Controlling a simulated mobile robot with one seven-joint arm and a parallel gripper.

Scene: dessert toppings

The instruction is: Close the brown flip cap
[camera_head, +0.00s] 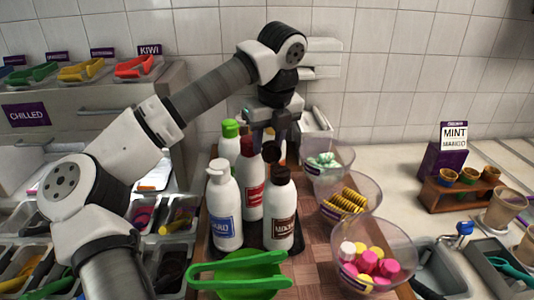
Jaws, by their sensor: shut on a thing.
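The brown flip cap (281,174) is on the white bottle with a dark brown label (281,212), at the front right of a bottle group. Its dark round lid (271,152) stands up, open, at the back of the cap. My gripper (270,138) points down just behind and above this lid. Its fingertips are partly hidden by the lid and bottles. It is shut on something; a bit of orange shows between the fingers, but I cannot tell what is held. I cannot tell whether the fingers touch the lid.
Bottles with white (217,168), dark red (248,146) and green (230,128) caps crowd close to the left. Bowls of toppings (374,260) line the right side. Green tongs (240,275) lie in front. My arm spans the left side.

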